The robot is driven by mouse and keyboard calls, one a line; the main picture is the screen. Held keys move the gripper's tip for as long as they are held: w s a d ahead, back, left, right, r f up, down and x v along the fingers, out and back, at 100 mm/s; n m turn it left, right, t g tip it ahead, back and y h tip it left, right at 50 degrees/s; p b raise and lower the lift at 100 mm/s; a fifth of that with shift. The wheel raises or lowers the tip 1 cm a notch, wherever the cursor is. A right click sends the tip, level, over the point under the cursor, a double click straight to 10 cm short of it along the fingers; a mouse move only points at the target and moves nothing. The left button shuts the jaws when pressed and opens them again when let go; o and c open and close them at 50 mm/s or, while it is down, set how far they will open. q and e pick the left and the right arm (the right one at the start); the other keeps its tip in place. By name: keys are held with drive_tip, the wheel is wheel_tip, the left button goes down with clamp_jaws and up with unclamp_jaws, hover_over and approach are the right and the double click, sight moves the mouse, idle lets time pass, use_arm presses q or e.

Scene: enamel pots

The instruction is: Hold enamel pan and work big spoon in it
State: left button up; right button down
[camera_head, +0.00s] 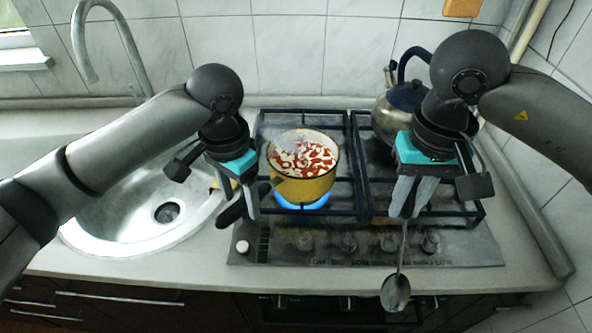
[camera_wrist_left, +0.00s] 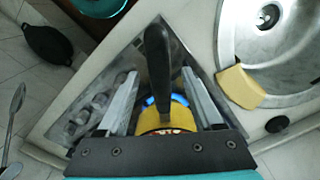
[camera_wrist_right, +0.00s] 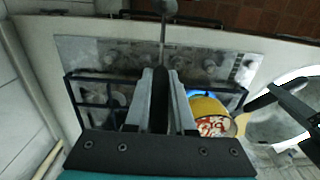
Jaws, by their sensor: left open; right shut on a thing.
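The yellow enamel pan (camera_head: 303,187) stands on a lit burner, filled with red and white food. Its black handle (camera_wrist_left: 157,60) points toward the front left and lies between the fingers of my left gripper (camera_head: 240,212). The left fingers are open, with a gap on both sides of the handle. My right gripper (camera_head: 412,208) is shut on the handle of the big spoon (camera_head: 395,291). The spoon hangs bowl down in front of the stove's front edge, to the right of the pan and apart from it. The spoon also shows in the right wrist view (camera_wrist_right: 163,8).
A kettle (camera_head: 404,97) stands on the back right burner, behind my right gripper. The steel sink (camera_head: 105,225) with its tap (camera_head: 82,45) is at the left. Blue flame (camera_head: 300,203) burns under the pan. Stove knobs (camera_head: 348,242) line the front. The front right grate is free.

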use_arm(q)
drive_tip(key=shift+f, duration=2.6)
drive_tip(key=shift+c, duration=0.4)
clamp_jaws()
drive_tip(key=shift+r, duration=0.1)
